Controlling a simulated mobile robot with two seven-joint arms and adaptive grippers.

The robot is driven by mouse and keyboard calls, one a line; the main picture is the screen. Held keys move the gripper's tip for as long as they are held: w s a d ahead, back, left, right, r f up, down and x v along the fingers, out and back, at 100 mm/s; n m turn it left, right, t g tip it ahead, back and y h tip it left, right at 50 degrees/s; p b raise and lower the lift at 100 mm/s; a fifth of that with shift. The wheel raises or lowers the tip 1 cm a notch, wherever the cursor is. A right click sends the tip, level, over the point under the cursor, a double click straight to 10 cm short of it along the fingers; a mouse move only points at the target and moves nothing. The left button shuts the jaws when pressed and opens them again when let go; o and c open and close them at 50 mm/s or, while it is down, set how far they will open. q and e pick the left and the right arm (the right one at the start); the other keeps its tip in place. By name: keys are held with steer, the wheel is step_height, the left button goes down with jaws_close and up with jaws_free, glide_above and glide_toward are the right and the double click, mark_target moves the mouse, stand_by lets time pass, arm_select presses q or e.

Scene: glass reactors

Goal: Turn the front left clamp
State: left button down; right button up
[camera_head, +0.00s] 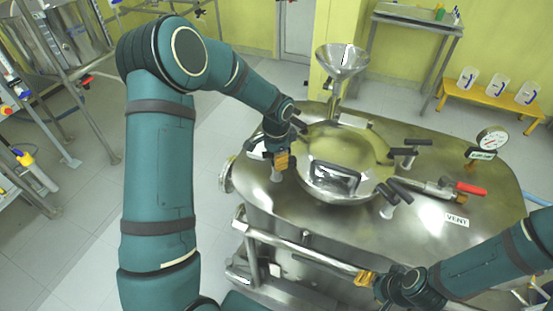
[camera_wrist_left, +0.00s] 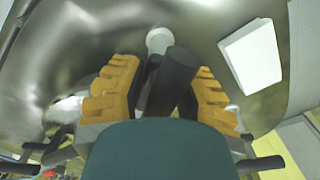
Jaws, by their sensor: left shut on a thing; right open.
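The front left clamp shows in the left wrist view as a black handle (camera_wrist_left: 178,72) with a pale round post (camera_wrist_left: 158,40) beside it. My left gripper (camera_head: 281,161), with yellow fingers, is at the left edge of the round lid (camera_head: 345,145) in the head view and hides most of this clamp. In the left wrist view my left gripper (camera_wrist_left: 163,95) has its fingers on either side of the black handle and is shut on it. My right gripper (camera_head: 366,279) is open and empty near the front rail of the vessel.
Other black-handled clamps stand around the lid, at the right (camera_head: 409,142) and front right (camera_head: 398,190). A red-handled valve (camera_head: 472,188), a pressure gauge (camera_head: 492,138) and a steel funnel (camera_head: 342,60) rise from the vessel top. A metal rail (camera_head: 300,246) runs along the front.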

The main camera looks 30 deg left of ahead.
arm_select(q)
steer(key=shift+s+f, duration=0.1)
steer(key=shift+s, duration=0.05)
steer(key=c, duration=0.9)
jaws_free()
steer(key=shift+c, duration=0.2)
steer(key=shift+r, duration=0.45)
step_height(320, 180, up, 11)
steer(key=shift+r, duration=0.1)
